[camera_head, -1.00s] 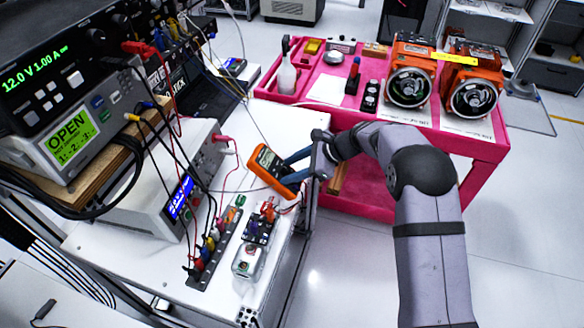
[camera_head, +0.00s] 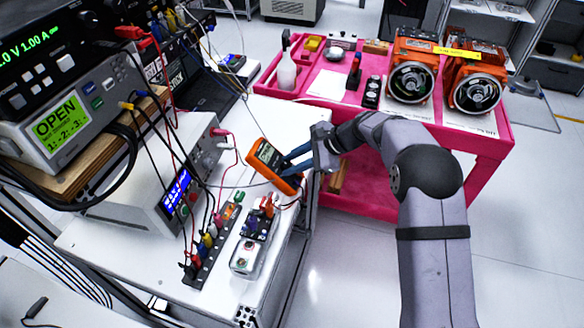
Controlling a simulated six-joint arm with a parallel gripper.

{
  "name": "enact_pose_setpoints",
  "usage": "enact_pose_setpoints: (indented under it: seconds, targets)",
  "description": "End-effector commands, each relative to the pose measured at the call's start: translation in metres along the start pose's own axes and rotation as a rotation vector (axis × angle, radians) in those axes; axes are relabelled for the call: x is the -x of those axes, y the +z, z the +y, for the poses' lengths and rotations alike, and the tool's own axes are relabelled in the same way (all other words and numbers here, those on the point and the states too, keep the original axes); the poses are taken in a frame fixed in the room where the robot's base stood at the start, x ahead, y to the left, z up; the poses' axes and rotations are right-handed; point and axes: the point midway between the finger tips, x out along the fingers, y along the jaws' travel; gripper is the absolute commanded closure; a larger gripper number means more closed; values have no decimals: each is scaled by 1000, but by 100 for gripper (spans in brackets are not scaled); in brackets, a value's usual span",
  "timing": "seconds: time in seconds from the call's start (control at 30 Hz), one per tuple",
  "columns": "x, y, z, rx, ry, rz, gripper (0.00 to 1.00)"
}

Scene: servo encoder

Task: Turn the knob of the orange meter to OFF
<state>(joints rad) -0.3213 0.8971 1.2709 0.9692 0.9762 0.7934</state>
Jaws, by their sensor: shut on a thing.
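The orange meter (camera_head: 259,163) leans upright near the right side of the white bench, its grey display facing left and toward me. My gripper (camera_head: 285,168) reaches in from the right. Its two blue fingers meet the meter's face below the display and are shut on the knob there. The fingers hide the knob, so its pointer and the OFF mark cannot be read.
A board (camera_head: 258,226) with red and black parts and a clear box (camera_head: 246,257) sit in front of the meter. Red and black leads hang across the bench from the white instrument (camera_head: 150,180). A pink cart (camera_head: 480,148) stands behind my arm.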

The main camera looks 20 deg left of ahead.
Motion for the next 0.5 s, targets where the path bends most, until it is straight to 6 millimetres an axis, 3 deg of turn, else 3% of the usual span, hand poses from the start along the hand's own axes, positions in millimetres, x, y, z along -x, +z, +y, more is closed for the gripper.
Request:
enact_pose_setpoints:
  seconds: [0.5]
  targets:
    - [-2,-2,-1,493,29,1,98]
